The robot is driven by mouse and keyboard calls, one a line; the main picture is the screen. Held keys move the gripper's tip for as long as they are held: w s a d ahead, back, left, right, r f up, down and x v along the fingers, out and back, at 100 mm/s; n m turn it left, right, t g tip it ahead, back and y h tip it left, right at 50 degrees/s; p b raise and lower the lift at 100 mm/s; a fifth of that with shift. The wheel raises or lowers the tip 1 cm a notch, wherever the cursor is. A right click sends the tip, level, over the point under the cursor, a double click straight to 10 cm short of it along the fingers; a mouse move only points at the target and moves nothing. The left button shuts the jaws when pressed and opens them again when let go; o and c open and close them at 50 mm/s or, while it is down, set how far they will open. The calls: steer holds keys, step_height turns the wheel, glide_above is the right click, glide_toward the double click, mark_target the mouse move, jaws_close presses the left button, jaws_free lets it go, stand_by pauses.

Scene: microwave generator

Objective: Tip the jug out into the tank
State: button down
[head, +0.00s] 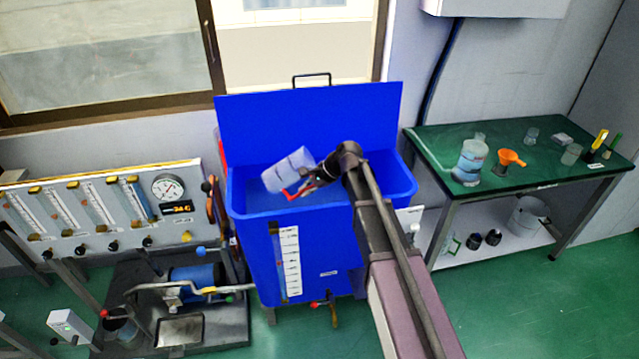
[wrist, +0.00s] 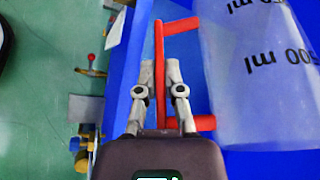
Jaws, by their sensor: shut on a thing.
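The jug (head: 288,172) is a clear vessel with a red handle, held tilted over the open top of the blue tank (head: 258,250). My gripper (head: 308,187) is at the handle, above the tank. In the wrist view my gripper (wrist: 159,75) is shut on the red handle (wrist: 159,60), and the clear jug wall (wrist: 255,75) with printed volume marks is to the right. The tank's blue lid (head: 305,125) stands raised at the back. Whether liquid is in the jug or flowing from it I cannot tell.
A gauge panel (head: 100,215) and a blue motor unit (head: 193,285) stand left of the tank. A green bench (head: 520,190) at the right holds a large bottle (head: 470,160), an orange funnel (head: 509,158) and small glassware. Green floor is free in front of the bench.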

steer(key=shift+d+r+h+p, duration=0.1)
steer(key=shift+r+h+p, duration=0.3)
steer(key=shift+p, duration=0.1)
steer(key=shift+d+f+h, duration=0.15)
steer(key=shift+f+h, duration=0.3)
steer(key=shift+h, duration=0.15)
steer(key=shift+r+t+h+p, duration=0.45)
steer(key=shift+h+p, duration=0.45)
steer(key=shift+p, duration=0.25)
steer(key=shift+a+r+n+t+h+p, duration=0.3)
steer(key=shift+r+h+p, duration=0.15)
steer(key=shift+h+p, duration=0.35)
steer(key=shift+s+a+f+t+h+b, duration=0.15)
steer(key=shift+a+f+t+h+b, duration=0.15)
steer(key=shift+h, duration=0.5)
steer(key=shift+s+a+f+t+h+b, duration=0.15)
steer(key=shift+a+h, duration=0.25)
steer(key=shift+h, duration=0.4)
steer(key=shift+s+a+f+n+t+h+b, duration=0.15)
steer(key=shift+a+n+t+h+b, duration=0.2)
steer(key=shift+h, duration=0.65)
steer(key=shift+a, duration=0.1)
